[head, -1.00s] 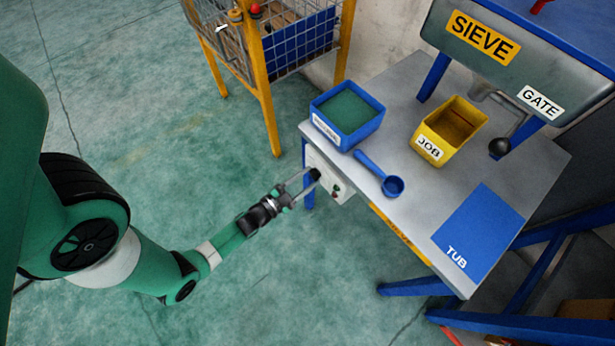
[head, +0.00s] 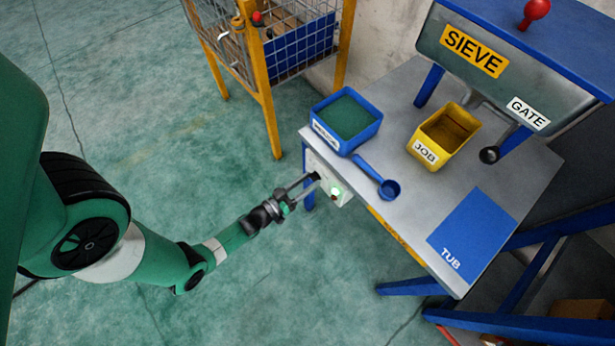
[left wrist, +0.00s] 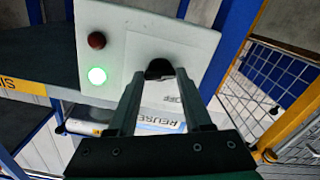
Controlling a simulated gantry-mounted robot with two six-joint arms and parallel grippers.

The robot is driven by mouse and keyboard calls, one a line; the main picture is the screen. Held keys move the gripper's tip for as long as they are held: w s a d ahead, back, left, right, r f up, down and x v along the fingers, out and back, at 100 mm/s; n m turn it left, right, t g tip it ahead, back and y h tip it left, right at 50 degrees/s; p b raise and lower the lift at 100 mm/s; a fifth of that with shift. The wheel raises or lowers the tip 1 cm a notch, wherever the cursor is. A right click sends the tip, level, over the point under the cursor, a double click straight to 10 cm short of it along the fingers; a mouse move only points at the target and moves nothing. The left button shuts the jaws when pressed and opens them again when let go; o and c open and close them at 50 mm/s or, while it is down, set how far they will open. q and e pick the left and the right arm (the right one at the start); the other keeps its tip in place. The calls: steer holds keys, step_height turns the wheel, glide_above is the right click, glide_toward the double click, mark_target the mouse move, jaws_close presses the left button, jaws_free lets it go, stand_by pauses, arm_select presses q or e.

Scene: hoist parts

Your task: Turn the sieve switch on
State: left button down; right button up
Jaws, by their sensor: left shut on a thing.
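The sieve's white switch box (head: 326,178) is fixed under the near left corner of the grey table. In the left wrist view the box (left wrist: 202,46) carries a black switch knob (left wrist: 158,68), a dark red button (left wrist: 97,40) and a brightly lit green lamp (left wrist: 97,76). My left gripper (head: 314,180) is at the box, its fingers shut on the black knob. My right gripper is not in view.
On the table (head: 400,200) are a blue bin (head: 374,112) with green contents, a blue scoop (head: 389,189), a yellow JOB tub (head: 464,124) and a blue TUB mat (head: 474,232). The gate lever (head: 489,155) hangs at right. A yellow-framed mesh cage (head: 262,80) stands behind.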

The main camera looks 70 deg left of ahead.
arm_select(q)
steer(key=shift+n, duration=1)
steer(key=shift+c, duration=1.6)
jaws_free()
